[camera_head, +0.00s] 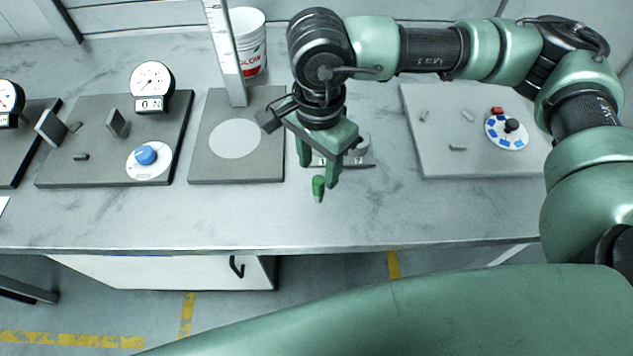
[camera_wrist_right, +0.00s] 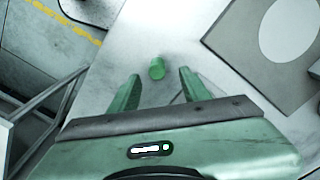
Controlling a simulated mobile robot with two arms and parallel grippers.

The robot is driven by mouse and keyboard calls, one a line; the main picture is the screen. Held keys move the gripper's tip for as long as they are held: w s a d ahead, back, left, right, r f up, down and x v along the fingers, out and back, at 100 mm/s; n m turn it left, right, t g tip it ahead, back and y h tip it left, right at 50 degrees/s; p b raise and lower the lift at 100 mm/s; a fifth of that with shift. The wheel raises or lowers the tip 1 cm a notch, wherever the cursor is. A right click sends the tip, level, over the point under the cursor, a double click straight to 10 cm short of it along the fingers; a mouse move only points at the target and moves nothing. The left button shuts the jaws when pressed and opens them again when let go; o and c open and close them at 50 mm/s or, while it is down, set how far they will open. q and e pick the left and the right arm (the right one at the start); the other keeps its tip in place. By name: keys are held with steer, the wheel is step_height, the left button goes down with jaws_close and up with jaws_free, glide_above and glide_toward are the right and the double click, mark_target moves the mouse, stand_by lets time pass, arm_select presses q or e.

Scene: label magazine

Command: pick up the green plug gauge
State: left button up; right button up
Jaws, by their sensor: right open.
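The green plug gauge (camera_head: 318,187) is a small green cylinder on the grey bench top, near the bench's front side. In the right wrist view the plug gauge (camera_wrist_right: 157,68) shows just past the fingertips, in line with the gap between them. My right gripper (camera_head: 319,174) is open, with its fingers pointing down at the gauge. In the wrist view its two fingers (camera_wrist_right: 157,82) stand apart with nothing between them. I cannot tell how high the fingertips are above the bench. My left gripper is not in view.
A grey plate with a white disc (camera_head: 236,138) lies left of the gripper. A small block fixture (camera_head: 358,158) sits close behind it. A plate with a blue-dotted dial (camera_head: 507,132) is at right, a gauge board (camera_head: 120,110) at left. The bench front is clear.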

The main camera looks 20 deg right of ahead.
mark_target(319, 189)
steer(key=f+p, duration=0.1)
steer(key=f, duration=0.1)
steer(key=f+p, duration=0.1)
steer(key=f, duration=0.3)
steer(key=shift+s+f+p, duration=0.25)
steer(key=shift+p, duration=0.15)
steer(key=shift+f, duration=0.35)
jaws_close()
